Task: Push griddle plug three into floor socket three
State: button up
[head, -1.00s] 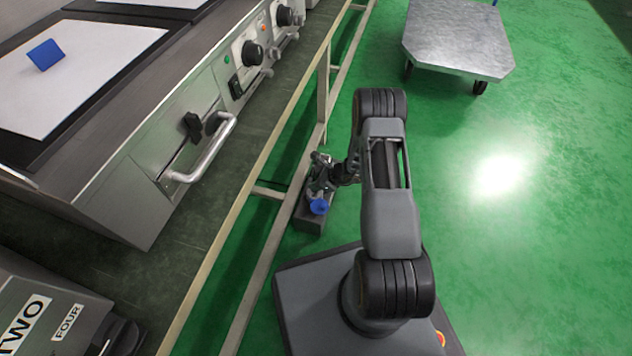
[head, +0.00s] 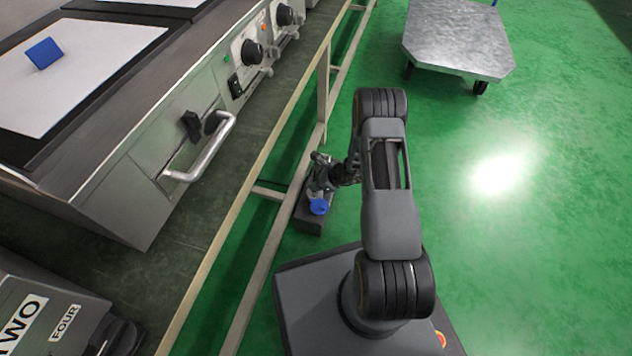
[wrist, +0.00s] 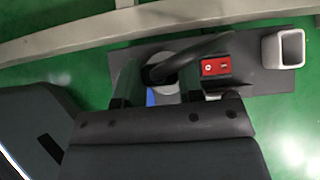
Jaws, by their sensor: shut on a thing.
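My gripper (wrist: 157,82) is shut on a dark plug (wrist: 158,74), mostly hidden between its fingers. A thick dark cable (wrist: 205,50) bends off it to the right. A grey floor socket box (wrist: 255,80) lies under the gripper, with a red switch (wrist: 216,66) to the right of the fingers. In the head view my gripper (head: 322,180) is low over this box (head: 308,222), beside the workbench leg. A blue round part (head: 318,207) shows there; I cannot tell whether it belongs to plug or socket. How deep the plug sits is hidden.
The workbench's pale frame (head: 268,190) runs close along the left of the gripper. The griddle (head: 150,165) with its handle and knobs stands on the bench. A metal trolley (head: 458,38) stands at the back right. The green floor to the right is clear.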

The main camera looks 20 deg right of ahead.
jog(key=shift+f+b, duration=0.95)
jog(key=shift+f, duration=0.15)
jog(key=shift+f, duration=0.95)
jog(key=o, duration=1)
jog(key=shift+r, duration=0.1)
jog(key=p+v, duration=0.6)
jog(key=v, duration=0.7)
jog(key=shift+s+d+r, duration=0.2)
jog(key=shift+d, duration=0.05)
